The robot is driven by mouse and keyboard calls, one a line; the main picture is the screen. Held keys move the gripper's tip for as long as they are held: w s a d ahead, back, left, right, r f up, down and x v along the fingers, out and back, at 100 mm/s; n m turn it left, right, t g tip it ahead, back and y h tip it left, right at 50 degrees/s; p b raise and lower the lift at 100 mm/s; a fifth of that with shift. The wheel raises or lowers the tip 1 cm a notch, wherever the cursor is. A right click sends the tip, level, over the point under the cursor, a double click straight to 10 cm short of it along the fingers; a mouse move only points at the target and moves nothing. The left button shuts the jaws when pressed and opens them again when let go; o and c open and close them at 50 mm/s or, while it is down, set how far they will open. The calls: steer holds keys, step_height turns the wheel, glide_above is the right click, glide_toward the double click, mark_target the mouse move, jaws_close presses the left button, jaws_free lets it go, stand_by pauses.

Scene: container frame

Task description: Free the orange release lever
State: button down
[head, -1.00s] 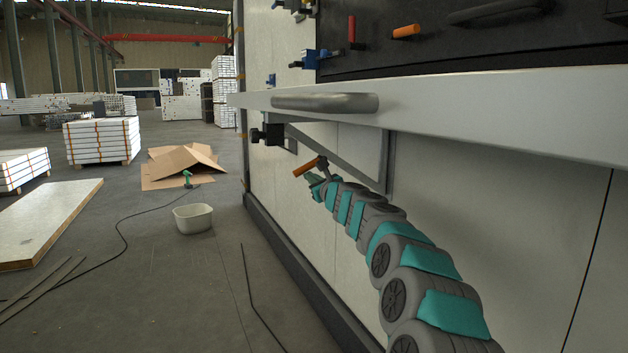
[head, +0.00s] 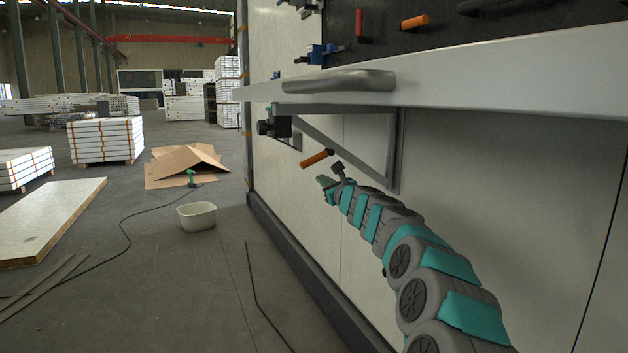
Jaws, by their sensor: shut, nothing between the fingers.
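An orange lever (head: 316,159) sits under the white shelf, just left of the diagonal bracket, with a dark fitting at its right end. My arm rises from the lower right along the panel. My gripper (head: 329,181) is at its far end, just below and right of the lever. It is small and partly hidden by my wrist; it looks shut and empty. A narrow gap shows between it and the orange handle, though depth is hard to judge.
The white shelf (head: 480,85) with a grey bar handle (head: 335,82) overhangs my arm. The grey bracket (head: 395,150) is close above my wrist. A dark clamp (head: 276,127) is left of the lever. A white tub (head: 196,216) and cable lie on the floor.

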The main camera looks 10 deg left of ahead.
steer(key=b+v, duration=0.2)
steer(key=v, duration=0.8)
steer(key=shift+f+b, duration=0.25)
steer(key=shift+b, duration=0.05)
